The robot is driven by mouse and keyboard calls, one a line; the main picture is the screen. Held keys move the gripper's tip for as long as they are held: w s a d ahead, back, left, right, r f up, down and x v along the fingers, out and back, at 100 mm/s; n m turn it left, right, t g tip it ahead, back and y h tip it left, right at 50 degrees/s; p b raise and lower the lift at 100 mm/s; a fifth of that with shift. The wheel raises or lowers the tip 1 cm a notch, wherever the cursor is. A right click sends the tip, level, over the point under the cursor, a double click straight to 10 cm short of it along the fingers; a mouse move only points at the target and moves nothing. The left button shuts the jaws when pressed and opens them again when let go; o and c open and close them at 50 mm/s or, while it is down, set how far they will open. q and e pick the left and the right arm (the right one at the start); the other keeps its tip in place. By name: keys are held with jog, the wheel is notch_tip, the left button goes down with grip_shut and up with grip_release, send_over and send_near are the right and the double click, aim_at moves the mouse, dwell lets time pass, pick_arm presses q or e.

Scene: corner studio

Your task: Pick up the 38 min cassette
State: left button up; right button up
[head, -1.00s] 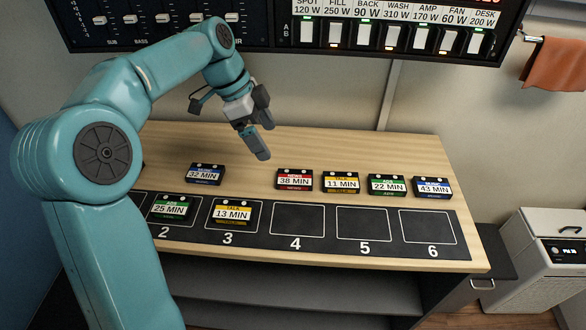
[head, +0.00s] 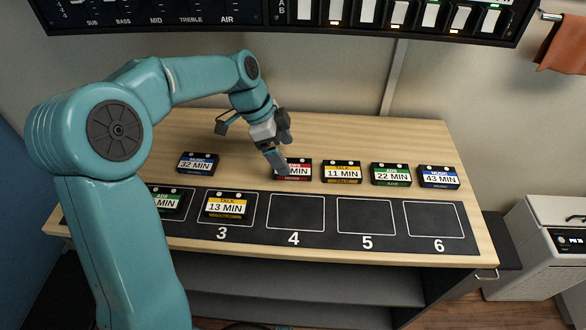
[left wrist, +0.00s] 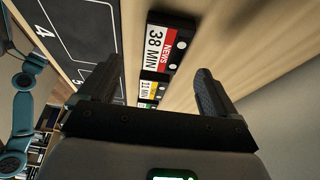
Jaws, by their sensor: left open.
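The 38 min cassette (head: 297,170) has a red NEWS label and lies on the wooden table behind slot 4. My left gripper (head: 280,162) is at its left end in the head view and hides part of its label. In the left wrist view the 38 min cassette (left wrist: 166,48) lies beyond and between the two open fingers of my left gripper (left wrist: 155,90), with nothing between them. I cannot tell whether a finger touches it. My right gripper is not in view.
The 11 min cassette (head: 342,172) lies close to the right, then the 22 min (head: 391,174) and 43 min (head: 439,177) ones. The 32 min cassette (head: 197,163) lies to the left. The 13 min cassette (head: 226,205) is in slot 3. Slots 4 to 6 are empty.

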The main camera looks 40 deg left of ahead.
aim_at(292, 166)
pick_arm(q)
jog(key=shift+x, duration=2.55)
jog(key=shift+w+a+f+b, duration=0.15)
jog(key=shift+a+b, duration=0.05)
jog(key=shift+b, duration=0.15)
jog(key=c, duration=1.2)
